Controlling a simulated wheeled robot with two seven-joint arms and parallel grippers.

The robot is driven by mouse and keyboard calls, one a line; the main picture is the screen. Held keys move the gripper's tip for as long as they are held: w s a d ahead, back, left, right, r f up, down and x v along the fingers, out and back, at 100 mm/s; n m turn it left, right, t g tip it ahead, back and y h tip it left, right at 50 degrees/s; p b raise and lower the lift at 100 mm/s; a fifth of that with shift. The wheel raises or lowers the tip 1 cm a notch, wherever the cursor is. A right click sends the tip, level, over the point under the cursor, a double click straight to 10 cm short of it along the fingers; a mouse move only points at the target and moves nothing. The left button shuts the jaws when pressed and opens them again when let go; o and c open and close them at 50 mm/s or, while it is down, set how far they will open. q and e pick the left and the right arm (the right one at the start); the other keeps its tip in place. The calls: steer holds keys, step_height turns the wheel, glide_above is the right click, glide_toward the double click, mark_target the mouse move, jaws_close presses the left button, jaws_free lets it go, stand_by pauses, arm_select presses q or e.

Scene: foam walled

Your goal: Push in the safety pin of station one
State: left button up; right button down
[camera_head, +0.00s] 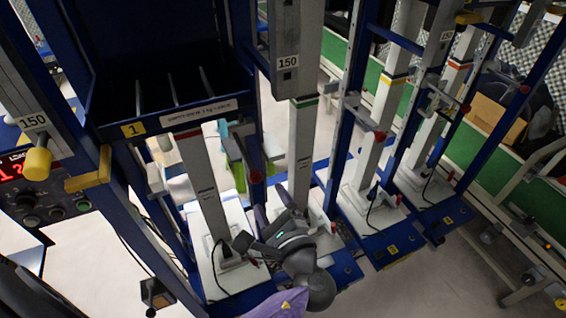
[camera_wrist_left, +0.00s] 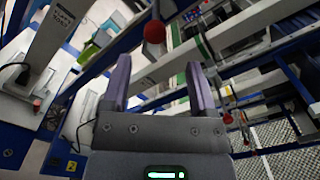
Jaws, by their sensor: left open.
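Station one is the blue frame at the left, with a yellow label "1" (camera_head: 133,129). A red ball-shaped knob (camera_head: 256,177) sits on the frame at its right side. A red ball knob also shows in the left wrist view (camera_wrist_left: 154,31), beyond and between the fingertips. A yellow knob (camera_head: 38,162) sticks out of the left post. I cannot tell for certain which knob is the safety pin. My left gripper (camera_head: 273,207) is open and empty, below the red knob and apart from it; its two fingers also show in the left wrist view (camera_wrist_left: 158,68). My right gripper is not in view.
A control box (camera_head: 40,197) with a red display is at the left. Grey uprights (camera_head: 303,150) and more blue stations with red knobs (camera_head: 380,135) stand to the right. A green conveyor (camera_head: 495,185) runs behind. Pale floor (camera_head: 420,280) is open at lower right.

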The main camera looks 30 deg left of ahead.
mark_target(257, 182)
arm_select(q)
steer(key=x, duration=0.9)
steer(key=shift+a+f, duration=0.15)
steer(key=shift+a, duration=0.25)
steer(key=shift+c, duration=0.3)
jaws_close()
steer(key=shift+b, duration=0.3)
